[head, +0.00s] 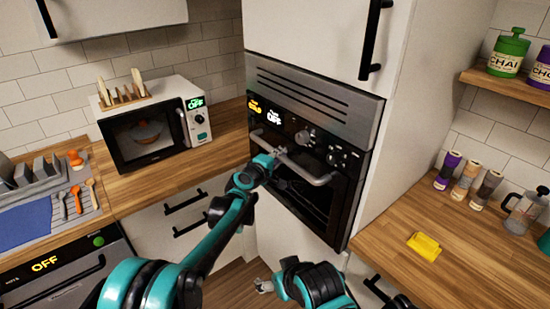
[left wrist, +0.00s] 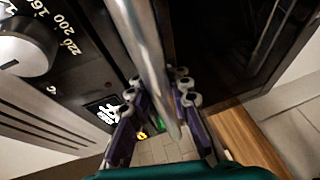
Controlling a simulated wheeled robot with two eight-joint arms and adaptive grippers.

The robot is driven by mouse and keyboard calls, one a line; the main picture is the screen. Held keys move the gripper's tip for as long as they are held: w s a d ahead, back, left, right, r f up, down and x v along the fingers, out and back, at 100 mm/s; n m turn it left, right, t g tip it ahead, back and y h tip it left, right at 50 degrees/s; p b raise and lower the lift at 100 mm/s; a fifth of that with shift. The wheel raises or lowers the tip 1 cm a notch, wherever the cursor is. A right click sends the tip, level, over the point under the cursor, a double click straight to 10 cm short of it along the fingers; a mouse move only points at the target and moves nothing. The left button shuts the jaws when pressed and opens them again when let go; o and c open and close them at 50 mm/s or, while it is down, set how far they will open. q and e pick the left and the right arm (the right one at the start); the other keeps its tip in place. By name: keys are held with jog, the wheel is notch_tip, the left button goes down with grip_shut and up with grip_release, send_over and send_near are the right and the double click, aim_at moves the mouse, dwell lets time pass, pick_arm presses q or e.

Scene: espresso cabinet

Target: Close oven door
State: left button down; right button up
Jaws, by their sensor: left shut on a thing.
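The built-in oven (head: 318,125) sits in a white tall cabinet in the head view. Its dark glass oven door (head: 318,205) stands upright, close to the oven front; I cannot tell whether a small gap remains. The grey bar handle (head: 318,180) runs along the door's top. My left gripper (head: 277,154) is shut on this handle, left of its middle. In the left wrist view, the handle (left wrist: 145,45) passes between its fingers. My right gripper (head: 264,285) is low at the bottom of the head view, apart from the door, and its jaws are unclear.
A microwave (head: 150,135) with a toast rack on top stands on the left counter. Below is an appliance reading OFF (head: 60,270). The right counter holds a yellow object (head: 424,246), several spice jars (head: 467,180) and a French press (head: 524,212). Cabinet handles (head: 374,40) stick out above the oven.

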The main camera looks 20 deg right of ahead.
dwell(0.3)
pick_arm(q)
jog(key=c, duration=1.4)
grip_release()
jog(key=shift+s+r, duration=0.1)
jog(key=shift+o, duration=0.2)
jog(key=v, duration=1.2)
